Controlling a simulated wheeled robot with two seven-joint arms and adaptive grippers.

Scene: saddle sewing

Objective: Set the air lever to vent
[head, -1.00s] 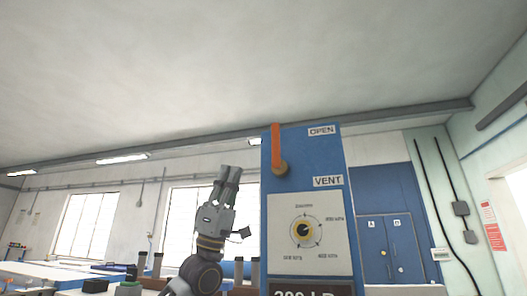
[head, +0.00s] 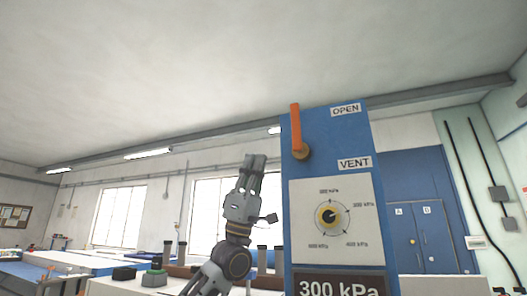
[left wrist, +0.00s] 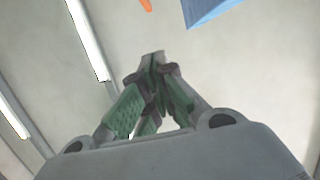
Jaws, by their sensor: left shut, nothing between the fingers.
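The orange air lever (head: 295,127) points straight up from its brass pivot (head: 301,152) on the blue panel (head: 327,130). Its upper end is level with the OPEN label (head: 345,110), and the VENT label (head: 354,163) is lower, near the pivot's height. My left gripper (head: 254,160) is shut and empty, pointing up, to the left of the panel and apart from the lever. In the left wrist view its fingertips (left wrist: 152,60) meet; the lever's orange end (left wrist: 146,5) and a blue panel corner (left wrist: 207,10) show at the top edge. My right gripper is out of view.
Below the lever the panel carries a pressure dial (head: 328,216) and a display reading 300 kPa (head: 340,287). Work tables (head: 75,262) stand at the lower left. Blue doors (head: 415,240) are behind at the right. The space above my gripper is clear.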

